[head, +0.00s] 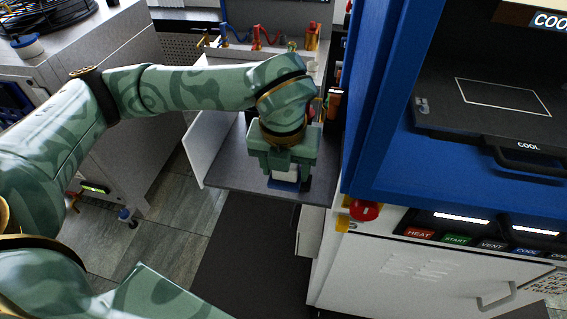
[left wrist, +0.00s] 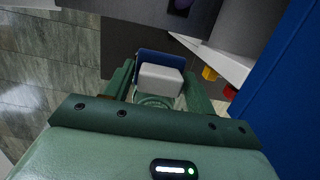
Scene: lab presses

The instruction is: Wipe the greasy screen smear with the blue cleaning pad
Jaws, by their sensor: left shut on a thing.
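My left gripper (head: 288,178) is shut on the blue cleaning pad (head: 283,185), which has a white block on its back. The pad is held over the grey shelf between the benches, near its front edge. In the left wrist view the pad (left wrist: 160,55) sits between the two green fingers, its white block facing the camera. Whether it touches the shelf I cannot tell. Dark screens with bright strips (head: 461,217) are on the press's front panel at right. I cannot make out a greasy smear on them. My right gripper is not in view.
The blue press frame (head: 372,110) stands close to the right of my left gripper. A red knob (head: 364,210) sticks out at its lower corner. Labelled buttons (head: 456,239) line the panel. A grey bench (head: 110,60) is at left, with open floor in front of the shelf.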

